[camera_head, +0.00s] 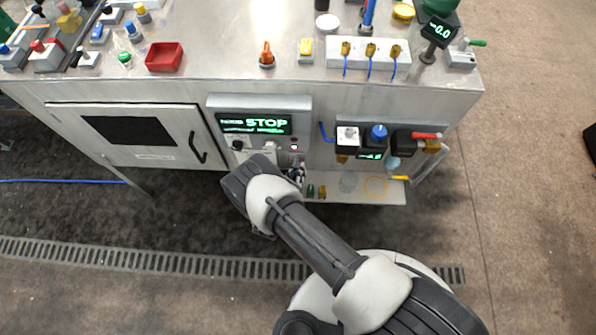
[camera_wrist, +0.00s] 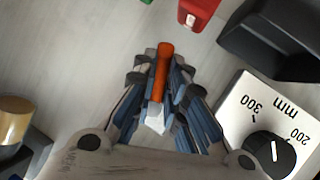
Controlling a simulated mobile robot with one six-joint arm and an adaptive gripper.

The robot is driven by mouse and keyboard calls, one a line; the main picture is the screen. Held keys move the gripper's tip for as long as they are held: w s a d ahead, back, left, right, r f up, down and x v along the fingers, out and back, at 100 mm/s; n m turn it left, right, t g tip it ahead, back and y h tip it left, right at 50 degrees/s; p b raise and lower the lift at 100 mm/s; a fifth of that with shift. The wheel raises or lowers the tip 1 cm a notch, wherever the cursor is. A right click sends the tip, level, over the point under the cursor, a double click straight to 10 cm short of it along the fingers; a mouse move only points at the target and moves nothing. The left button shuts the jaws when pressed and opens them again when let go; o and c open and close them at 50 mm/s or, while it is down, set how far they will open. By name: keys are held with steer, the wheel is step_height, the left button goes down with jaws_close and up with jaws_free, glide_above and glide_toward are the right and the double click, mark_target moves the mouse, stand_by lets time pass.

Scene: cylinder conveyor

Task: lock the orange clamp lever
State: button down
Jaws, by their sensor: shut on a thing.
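The orange clamp lever (camera_wrist: 166,50) shows in the wrist view as a narrow upright orange bar with a pale grey block at its lower end. My gripper (camera_wrist: 163,76) is shut around it, one finger on each side, and its upper tip sticks out past the fingertips. In the head view my gripper (camera_head: 297,173) is at the cabinet front, just below the STOP panel. My wrist and forearm hide much of that spot, and I cannot make out the lever there.
A dial marked in mm (camera_wrist: 274,147) sits right of my fingers in the wrist view. A black housing (camera_wrist: 275,42) and a red part (camera_wrist: 196,13) are beyond. In the head view the STOP display (camera_head: 255,123) is above, and a valve panel (camera_head: 378,139) is to the right.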

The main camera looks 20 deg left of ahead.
steer(key=shift+s+a+m+g+y+p, duration=0.1)
steer(key=shift+a+m+g+y+p, duration=0.2)
steer(key=shift+m+y+p, duration=0.25)
steer(key=shift+a+m+g+y+p, duration=0.2)
steer(key=shift+m+g+y+p, duration=0.1)
steer(key=shift+m+y+p, duration=0.25)
steer(key=c, duration=1.6)
jaws_free()
steer(key=shift+c, duration=0.2)
steer(key=v, duration=1.2)
steer(key=shift+a, duration=0.1)
